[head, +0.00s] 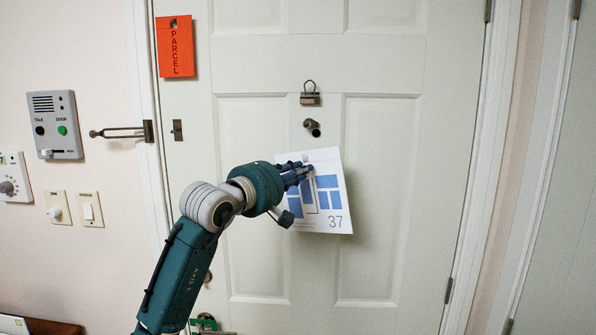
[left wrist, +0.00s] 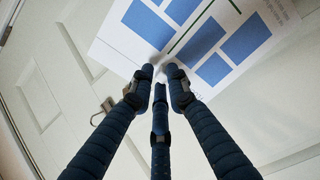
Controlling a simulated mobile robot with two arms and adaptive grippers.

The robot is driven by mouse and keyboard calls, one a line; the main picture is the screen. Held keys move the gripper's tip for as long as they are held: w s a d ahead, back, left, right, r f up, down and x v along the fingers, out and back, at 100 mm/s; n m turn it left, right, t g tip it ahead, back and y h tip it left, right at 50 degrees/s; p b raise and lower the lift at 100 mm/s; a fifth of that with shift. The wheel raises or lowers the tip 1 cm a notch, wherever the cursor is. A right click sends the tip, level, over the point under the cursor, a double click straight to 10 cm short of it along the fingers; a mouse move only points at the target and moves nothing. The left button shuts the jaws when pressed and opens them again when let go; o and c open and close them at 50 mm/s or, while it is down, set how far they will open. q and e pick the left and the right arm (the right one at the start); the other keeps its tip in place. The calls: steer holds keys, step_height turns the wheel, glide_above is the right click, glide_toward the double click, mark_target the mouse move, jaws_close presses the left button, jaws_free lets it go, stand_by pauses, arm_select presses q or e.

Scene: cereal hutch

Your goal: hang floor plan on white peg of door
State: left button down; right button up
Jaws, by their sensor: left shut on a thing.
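The floor plan (head: 335,190) is a white sheet with blue blocks and the number 37. It is held slightly tilted in front of the door (head: 390,120), below the dark round door fitting. My left gripper (head: 304,171) is shut on its upper left part. In the left wrist view the fingertips (left wrist: 161,78) meet at the edge of the sheet (left wrist: 270,62), and the blue blocks face the camera. I cannot clearly make out a white peg on the door; the sheet and my fingers hide part of the panel. My right gripper is not in view.
An orange PARCEL card (head: 175,48) hangs at upper left. A door guard arm (head: 122,132), an intercom (head: 55,125) and switches (head: 89,209) are left of the door.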

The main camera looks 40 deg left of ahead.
arm_select(q)
steer(key=shift+w+a+r+p, duration=0.1)
steer(key=shift+w+a+p, duration=0.15)
steer(key=shift+w, duration=0.2)
steer(key=shift+w+a+r+p, duration=0.1)
steer(key=shift+w+a+p, duration=0.05)
steer(key=shift+w+p, duration=0.25)
steer(key=shift+w+a, duration=0.2)
steer(key=shift+w, duration=0.05)
steer(key=shift+w+a+f+b, duration=0.4)
steer(key=shift+w+a+f, duration=0.1)
steer(key=shift+w, duration=0.1)
steer(key=shift+f, duration=0.1)
